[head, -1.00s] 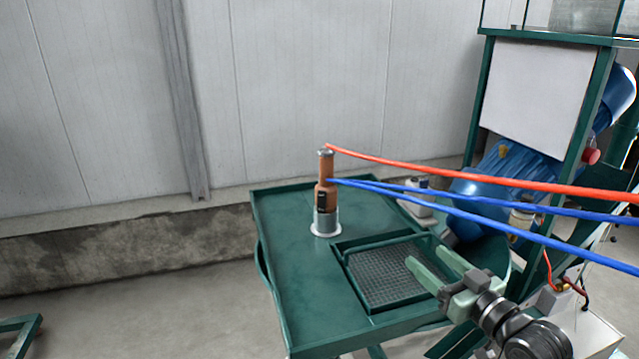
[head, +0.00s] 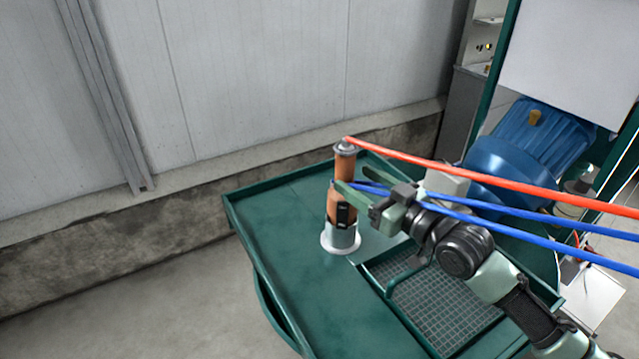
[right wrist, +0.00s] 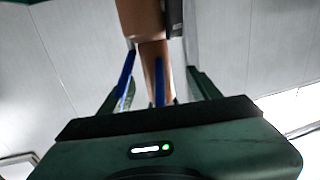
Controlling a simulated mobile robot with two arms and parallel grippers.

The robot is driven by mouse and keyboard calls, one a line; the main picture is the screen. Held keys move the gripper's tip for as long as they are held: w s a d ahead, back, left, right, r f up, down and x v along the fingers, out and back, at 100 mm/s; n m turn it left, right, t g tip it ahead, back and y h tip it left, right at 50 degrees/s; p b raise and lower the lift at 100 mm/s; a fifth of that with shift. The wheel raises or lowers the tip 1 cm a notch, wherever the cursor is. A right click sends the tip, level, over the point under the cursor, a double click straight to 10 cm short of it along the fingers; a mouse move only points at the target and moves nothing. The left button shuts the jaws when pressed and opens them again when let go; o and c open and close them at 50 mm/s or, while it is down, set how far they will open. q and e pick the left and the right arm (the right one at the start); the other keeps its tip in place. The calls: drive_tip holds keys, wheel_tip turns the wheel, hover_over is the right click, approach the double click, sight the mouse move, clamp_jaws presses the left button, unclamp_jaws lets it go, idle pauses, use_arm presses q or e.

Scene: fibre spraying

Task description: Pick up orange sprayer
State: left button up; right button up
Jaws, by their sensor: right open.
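The orange sprayer (head: 344,168) stands upright in a grey holder with a round white base (head: 341,243) on the green table. A red hose leaves its top and blue hoses run from its side. My right gripper (head: 354,184) is open at the sprayer's middle, with its fingers reaching in from the right. In the right wrist view the sprayer (right wrist: 153,58) shows between the two fingers, with blue hoses near them. I cannot tell whether the fingers touch it. My left gripper is not in view.
The green table (head: 290,255) has a raised rim and is clear on its left part. A recessed grid tray (head: 455,310) lies below my right arm. The red hose (head: 480,175) and blue hoses (head: 520,232) stretch to the right, close to my arm. A blue motor (head: 535,135) stands behind.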

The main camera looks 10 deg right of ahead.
sight(351, 173)
drive_tip(key=shift+r+p+x, duration=0.15)
drive_tip(key=shift+p+x, duration=0.1)
drive_tip(key=shift+x, duration=0.35)
drive_tip(key=shift+r+p+x, duration=0.15)
drive_tip(key=shift+p+x, duration=0.1)
drive_tip(key=shift+x, duration=0.4)
drive_tip(key=shift+w+a+r+p, duration=0.1)
drive_tip(key=shift+w+a+p, duration=0.05)
drive_tip(key=shift+w+p, duration=0.15)
drive_tip(key=p+x, duration=0.2)
drive_tip(key=x, duration=0.2)
drive_tip(key=shift+w, duration=0.25)
drive_tip(key=shift+w+a, duration=0.1)
drive_tip(key=shift+w, duration=0.05)
drive_tip(key=c, duration=1.3)
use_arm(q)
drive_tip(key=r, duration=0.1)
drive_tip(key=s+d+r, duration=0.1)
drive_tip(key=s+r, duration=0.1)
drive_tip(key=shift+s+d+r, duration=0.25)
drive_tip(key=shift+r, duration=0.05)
use_arm(e)
drive_tip(key=shift+r, duration=0.1)
clamp_jaws()
